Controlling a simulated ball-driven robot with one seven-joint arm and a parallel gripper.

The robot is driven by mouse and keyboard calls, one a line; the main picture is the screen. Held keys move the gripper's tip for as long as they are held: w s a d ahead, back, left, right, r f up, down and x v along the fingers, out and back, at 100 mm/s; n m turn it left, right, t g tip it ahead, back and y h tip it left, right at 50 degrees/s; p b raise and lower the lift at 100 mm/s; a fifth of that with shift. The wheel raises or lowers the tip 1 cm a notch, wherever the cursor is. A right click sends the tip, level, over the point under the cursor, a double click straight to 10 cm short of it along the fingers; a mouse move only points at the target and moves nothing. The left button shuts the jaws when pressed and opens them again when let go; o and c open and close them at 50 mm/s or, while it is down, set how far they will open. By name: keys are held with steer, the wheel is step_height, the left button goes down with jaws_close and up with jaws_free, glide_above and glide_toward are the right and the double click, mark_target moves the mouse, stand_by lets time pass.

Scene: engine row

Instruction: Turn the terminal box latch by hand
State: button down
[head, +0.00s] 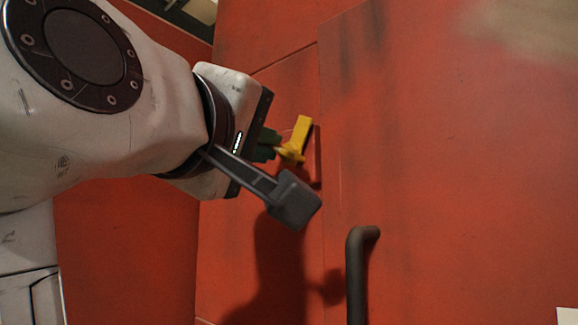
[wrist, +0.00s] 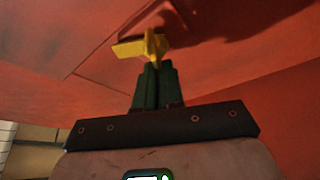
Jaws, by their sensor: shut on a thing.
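The yellow latch (head: 302,132) sits on the red terminal box (head: 440,130), near the vertical edge of its door. It also shows in the wrist view (wrist: 142,48), right at the fingertips. My gripper (head: 278,146) has dark green fingers that reach the latch from the left in the head view. In the wrist view the fingers (wrist: 153,68) are close together and shut on the latch's near part. The latch's long arm points up in the head view and stands free of the fingers. The fingertip contact is small and partly hidden.
A dark bar handle (head: 360,270) stands out from the red door, below and right of the latch. A white patch (head: 568,316) shows at the lower right corner. The door face right of the latch is bare.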

steer(key=n, duration=0.1)
steer(key=n+g, duration=0.1)
steer(key=n, duration=0.1)
steer(key=n+g+y, duration=0.1)
steer(key=n, duration=0.1)
steer(key=shift+w+d+f, duration=0.15)
steer(key=shift+d+f, duration=0.2)
steer(key=shift+d, duration=0.05)
stand_by(0.3)
steer(key=c, duration=1.5)
jaws_free()
steer(key=shift+c, duration=0.2)
steer(key=shift+o, duration=1.4)
steer(key=shift+w+d, duration=0.15)
steer(key=shift+d, duration=0.1)
steer(key=v, duration=1.1)
steer(key=shift+b, duration=0.4)
